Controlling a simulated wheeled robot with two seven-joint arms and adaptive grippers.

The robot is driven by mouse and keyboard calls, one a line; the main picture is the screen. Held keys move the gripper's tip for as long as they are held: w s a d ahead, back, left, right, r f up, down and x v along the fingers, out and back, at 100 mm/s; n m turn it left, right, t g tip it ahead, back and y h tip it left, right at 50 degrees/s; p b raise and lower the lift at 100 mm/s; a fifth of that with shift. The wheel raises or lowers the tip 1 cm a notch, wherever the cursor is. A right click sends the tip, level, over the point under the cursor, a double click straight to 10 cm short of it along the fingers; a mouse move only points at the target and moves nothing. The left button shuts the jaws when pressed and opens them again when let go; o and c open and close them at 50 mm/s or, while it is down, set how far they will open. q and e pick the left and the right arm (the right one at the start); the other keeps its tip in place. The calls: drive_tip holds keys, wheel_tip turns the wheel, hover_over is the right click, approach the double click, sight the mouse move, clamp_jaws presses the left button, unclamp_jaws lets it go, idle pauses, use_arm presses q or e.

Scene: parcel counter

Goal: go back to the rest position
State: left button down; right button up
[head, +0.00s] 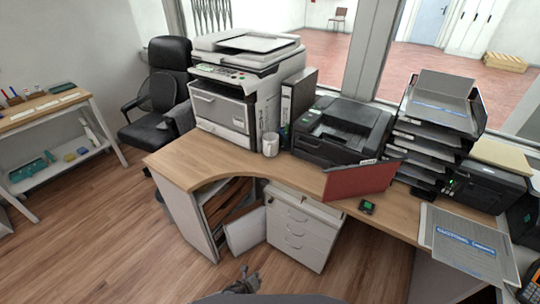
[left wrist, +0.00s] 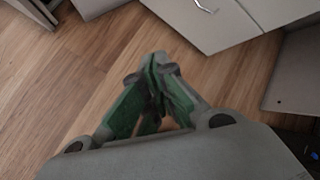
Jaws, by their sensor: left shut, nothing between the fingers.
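My left gripper (head: 243,281) shows at the bottom middle of the head view, low over the wooden floor in front of the desk. In the left wrist view the left gripper (left wrist: 155,62) has its green-padded fingers together at the tips, with nothing between them. The floor and the white drawer cabinet are beyond it. My right gripper cannot be made out in the head view.
A curved wooden desk (head: 215,163) carries a large printer (head: 222,112), a white mug (head: 270,145), a black printer (head: 342,128) and a red folder (head: 360,180). A white drawer cabinet (head: 300,232) stands below. An office chair (head: 165,95) is behind. The floor at left is clear.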

use_arm(q)
drive_tip(key=s+a+f+n+g+y+p, duration=0.1)
drive_tip(key=s+a+f+n, duration=0.4)
drive_tip(key=s+a+n, duration=0.25)
drive_tip(key=s+a+f+n+g+y, duration=0.1)
drive_tip(key=s+a+f+n, duration=0.3)
drive_tip(key=s+a+n, duration=0.4)
drive_tip(key=s+a+f+n+g, duration=0.1)
drive_tip(key=s+a+n, duration=0.2)
drive_tip(key=s, duration=0.4)
drive_tip(key=s+a+f+n+g+y, duration=0.1)
drive_tip(key=s+a+f+n, duration=0.1)
drive_tip(key=s+a+n, duration=0.2)
drive_tip(key=s+a+f+n+g+y+p, duration=0.1)
drive_tip(key=s+a+f+n, duration=0.1)
drive_tip(key=s+a+n, duration=0.2)
drive_tip(key=s+n, duration=0.3)
drive_tip(key=s, duration=0.2)
drive_tip(key=shift+s+g, duration=0.3)
drive_tip(key=shift+s, duration=0.05)
use_arm(e)
drive_tip(key=s, duration=0.1)
drive_tip(key=s+d, duration=0.1)
drive_tip(key=s+r, duration=0.1)
drive_tip(key=shift+s+d, duration=0.2)
drive_tip(key=shift+s, duration=0.15)
use_arm(q)
drive_tip(key=shift+w, duration=0.15)
